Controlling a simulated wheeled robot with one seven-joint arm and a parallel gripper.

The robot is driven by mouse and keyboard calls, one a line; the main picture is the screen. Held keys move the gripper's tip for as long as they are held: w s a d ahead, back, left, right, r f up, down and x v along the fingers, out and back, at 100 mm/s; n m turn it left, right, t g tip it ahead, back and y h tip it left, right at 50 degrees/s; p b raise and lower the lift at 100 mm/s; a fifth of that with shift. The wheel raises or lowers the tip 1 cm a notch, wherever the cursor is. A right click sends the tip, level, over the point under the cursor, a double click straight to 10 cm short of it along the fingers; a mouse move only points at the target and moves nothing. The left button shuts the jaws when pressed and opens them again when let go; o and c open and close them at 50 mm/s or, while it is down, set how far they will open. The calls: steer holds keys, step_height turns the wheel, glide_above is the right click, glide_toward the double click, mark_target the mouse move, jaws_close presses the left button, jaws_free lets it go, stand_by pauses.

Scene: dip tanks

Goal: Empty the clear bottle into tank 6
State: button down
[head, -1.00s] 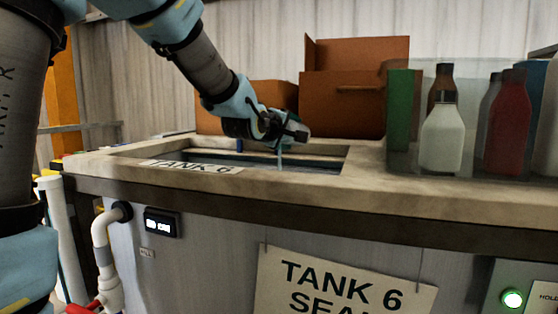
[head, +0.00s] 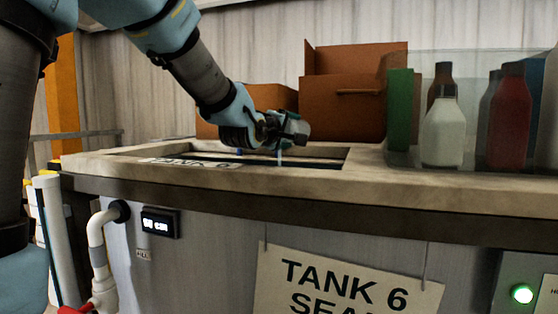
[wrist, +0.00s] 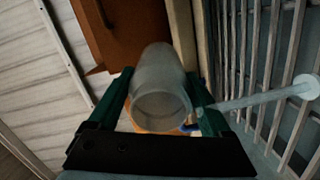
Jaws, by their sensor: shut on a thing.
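My gripper (wrist: 160,78) is shut on the clear bottle (wrist: 162,100), a pale see-through cylinder between its green fingers. In the head view my gripper (head: 280,130) holds the bottle (head: 300,127) tipped over above the opening of tank 6 (head: 325,180). A thin pale stream (head: 280,157) falls from it into the opening. The stream also crosses the wrist view (wrist: 250,98) and ends at a pale round spot. How much liquid is left in the bottle I cannot tell.
Orange-brown boxes (head: 345,105) stand behind the tank. A clear bin (head: 400,160) at right holds several bottles, one white (head: 443,135) and one red (head: 508,120). A TANK 6 sign (head: 345,285) hangs in front. White pipes (head: 98,255) stand at left.

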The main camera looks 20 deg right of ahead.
steer(key=shift+b, duration=0.7)
steer(key=shift+s+a+r+t+h+b, duration=0.1)
steer(key=shift+r+t+h+b, duration=0.4)
steer(key=shift+r, duration=0.4)
steer(key=shift+s+a+r+t+h+b, duration=0.1)
steer(key=shift+r+t+h+b, duration=0.2)
steer(key=shift+r+b, duration=0.5)
steer(key=shift+r, duration=0.15)
steer(key=shift+s+a+r+t+h+b, duration=0.15)
steer(key=shift+r+t+h+b, duration=0.7)
steer(key=shift+b, duration=1.05)
steer(key=shift+s+a+r+t+h+b, duration=0.15)
steer(key=shift+r+h+b, duration=0.15)
steer(key=shift+r+b, duration=0.5)
steer(key=shift+a+r+t+h+b, duration=0.1)
steer(key=shift+r+h+b, duration=0.15)
steer(key=shift+r+b, duration=0.55)
steer(key=shift+s+a+r+t+h+b, duration=0.1)
steer(key=shift+r+t+h+b, duration=0.3)
steer(key=shift+r, duration=1.5)
